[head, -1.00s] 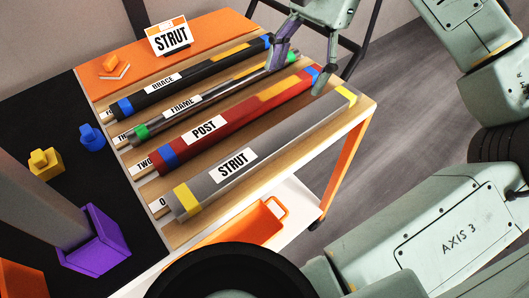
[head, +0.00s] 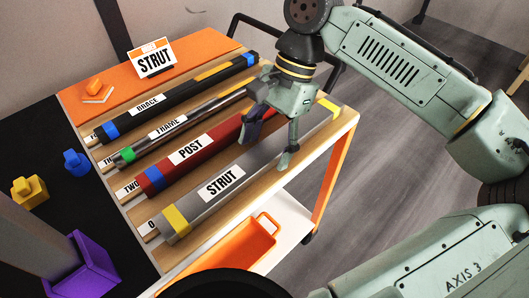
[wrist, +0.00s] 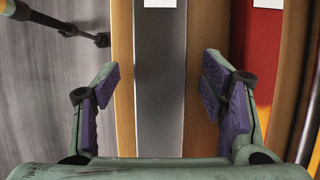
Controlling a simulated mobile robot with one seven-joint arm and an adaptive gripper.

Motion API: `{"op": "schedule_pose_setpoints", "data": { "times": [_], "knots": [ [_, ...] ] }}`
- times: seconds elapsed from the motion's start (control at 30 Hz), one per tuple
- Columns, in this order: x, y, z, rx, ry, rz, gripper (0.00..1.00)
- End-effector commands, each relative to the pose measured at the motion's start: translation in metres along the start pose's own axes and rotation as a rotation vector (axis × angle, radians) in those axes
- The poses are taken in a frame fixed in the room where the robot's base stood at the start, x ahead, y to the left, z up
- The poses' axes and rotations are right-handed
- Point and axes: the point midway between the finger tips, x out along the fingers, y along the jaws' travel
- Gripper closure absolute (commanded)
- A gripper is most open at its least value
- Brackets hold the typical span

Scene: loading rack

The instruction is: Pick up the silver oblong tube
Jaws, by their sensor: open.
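The silver-grey rectangular tube labelled STRUT (head: 204,202), with yellow ends, lies in the nearest slot of the wooden rack. My gripper (head: 270,146) is open and empty over its right half, fingers pointing down. In the wrist view the grey tube (wrist: 160,90) runs between the spread fingers of my gripper (wrist: 162,84). The left finger is on the outer edge side and the right finger is over the wood beside the red tube. I cannot tell how far the fingertips reach down its sides.
A red POST tube (head: 213,144), a round silver FRAME tube (head: 206,110) with a green band and a black BRACE tube (head: 190,86) lie parallel behind. A STRUT sign (head: 154,58) stands on the orange end. An orange bin (head: 240,250) sits on the lower shelf.

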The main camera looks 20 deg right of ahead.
Motion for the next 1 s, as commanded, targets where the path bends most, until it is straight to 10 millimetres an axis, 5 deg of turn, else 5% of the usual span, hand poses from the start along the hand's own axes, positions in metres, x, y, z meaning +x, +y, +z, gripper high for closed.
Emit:
{"op": "schedule_pose_setpoints", "data": {
  "times": [0.3, 1.0],
  "knots": [
    [0.0054, 0.0, 0.0001, -0.001, -0.001, 0.0, 0.36],
    [0.005, 0.0, 0.0001, -0.001, -0.001, 0.0, 0.83]
  ]
}}
